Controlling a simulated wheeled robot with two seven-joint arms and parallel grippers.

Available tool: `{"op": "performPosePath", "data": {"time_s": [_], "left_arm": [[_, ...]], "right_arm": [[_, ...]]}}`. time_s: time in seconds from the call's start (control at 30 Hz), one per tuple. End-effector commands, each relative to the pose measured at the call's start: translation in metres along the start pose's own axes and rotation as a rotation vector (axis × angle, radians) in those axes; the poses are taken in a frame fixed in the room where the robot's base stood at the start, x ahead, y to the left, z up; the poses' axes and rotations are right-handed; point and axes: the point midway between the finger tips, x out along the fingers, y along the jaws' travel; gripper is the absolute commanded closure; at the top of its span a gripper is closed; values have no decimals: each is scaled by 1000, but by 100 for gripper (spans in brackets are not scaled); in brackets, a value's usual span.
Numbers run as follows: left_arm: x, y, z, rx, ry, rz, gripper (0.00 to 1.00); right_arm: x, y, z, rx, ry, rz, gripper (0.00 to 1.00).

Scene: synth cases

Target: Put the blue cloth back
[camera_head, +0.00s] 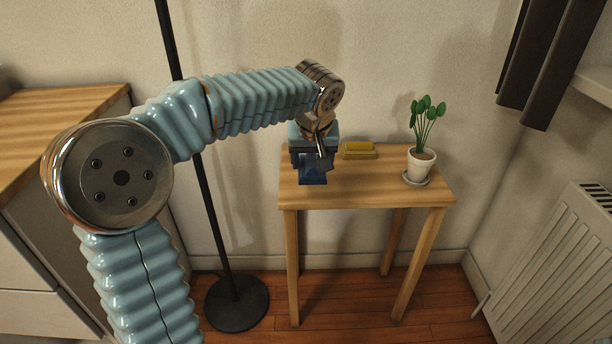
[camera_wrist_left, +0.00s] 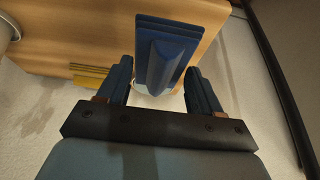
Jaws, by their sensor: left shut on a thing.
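The blue cloth (camera_head: 313,179) shows at the left end of the small wooden table (camera_head: 340,192), below my left gripper (camera_head: 314,164). In the left wrist view the blue cloth (camera_wrist_left: 172,48) is a flat folded piece with a raised ridge, over the table top. The ridge lies between the two fingers of my left gripper (camera_wrist_left: 160,72), which is shut on it. I cannot tell whether the cloth rests on the table or is slightly above it. The gripper hides part of the cloth in the head view.
A yellow folded piece (camera_head: 358,150) lies at the table's back, right of the gripper; a potted plant (camera_head: 421,166) on a saucer stands at the right end. The front middle of the table is clear. A black floor stand (camera_head: 237,302), a wooden counter and a radiator (camera_head: 560,270) are nearby.

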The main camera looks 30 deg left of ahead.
Motion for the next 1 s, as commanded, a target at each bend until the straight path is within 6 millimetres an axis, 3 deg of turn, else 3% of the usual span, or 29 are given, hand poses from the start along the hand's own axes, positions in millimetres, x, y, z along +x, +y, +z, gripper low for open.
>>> {"op": "performPosePath", "data": {"time_s": [0.3, 0.43, 0.7, 0.73, 0.87, 1.0], "left_arm": [[38, -16, -7, -1, -1, -3, 59], [57, -14, 3, 3, -1, -1, 59], [63, -14, 6, 1, -1, -1, 59], [63, -14, 6, 1, -1, -1, 32], [63, -14, 6, 1, -1, -1, 12], [62, -13, 5, 1, 0, 0, 10]], "right_arm": [[2, 2, -1, 1, 2, 1, 57], [6, 4, -1, 2, 3, 3, 57], [6, 4, -1, 3, 4, 3, 57], [6, 4, -1, 3, 4, 3, 57], [6, 4, -1, 3, 4, 3, 57], [6, 4, -1, 3, 4, 3, 57]]}}
